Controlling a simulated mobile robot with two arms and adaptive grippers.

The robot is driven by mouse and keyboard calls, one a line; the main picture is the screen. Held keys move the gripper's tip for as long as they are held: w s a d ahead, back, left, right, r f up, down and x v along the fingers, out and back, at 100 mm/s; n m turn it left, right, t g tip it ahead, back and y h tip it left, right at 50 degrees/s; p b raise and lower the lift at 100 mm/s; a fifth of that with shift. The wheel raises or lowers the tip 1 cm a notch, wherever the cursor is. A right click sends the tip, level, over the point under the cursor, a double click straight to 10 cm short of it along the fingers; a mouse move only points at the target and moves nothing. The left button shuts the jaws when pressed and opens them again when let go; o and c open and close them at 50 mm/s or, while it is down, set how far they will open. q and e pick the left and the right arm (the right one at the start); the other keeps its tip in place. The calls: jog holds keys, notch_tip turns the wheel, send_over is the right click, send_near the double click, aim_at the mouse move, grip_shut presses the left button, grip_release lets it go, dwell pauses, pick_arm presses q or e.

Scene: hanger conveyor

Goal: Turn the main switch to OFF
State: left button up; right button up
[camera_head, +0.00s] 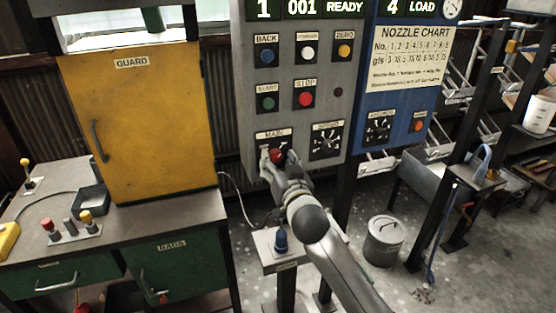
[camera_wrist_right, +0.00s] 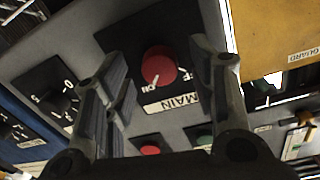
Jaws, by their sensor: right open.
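The main switch is a red round knob (camera_head: 277,155) on a black plate marked MAIN, low on the grey control panel. In the right wrist view the knob (camera_wrist_right: 158,66) shows close up and the panel is roughly upside down. A white pointer mark lies on the knob's lower side; the OFF and ON letters beside it are partly covered, so I cannot tell its exact setting. My right gripper (camera_head: 278,157) is open, its fingers on either side of the knob with gaps in the wrist view. Contact is not visible. My left gripper is out of view.
Above the switch are a red STOP button (camera_head: 306,95) and a green START button (camera_head: 268,103). A black dial (camera_head: 326,141) sits close right of it. A blue panel (camera_head: 400,90) adjoins on the right. The yellow guard door (camera_head: 150,120) stands left.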

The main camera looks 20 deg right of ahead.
jog(key=shift+w, duration=0.25)
jog(key=shift+c, duration=0.2)
jog(key=c, duration=1)
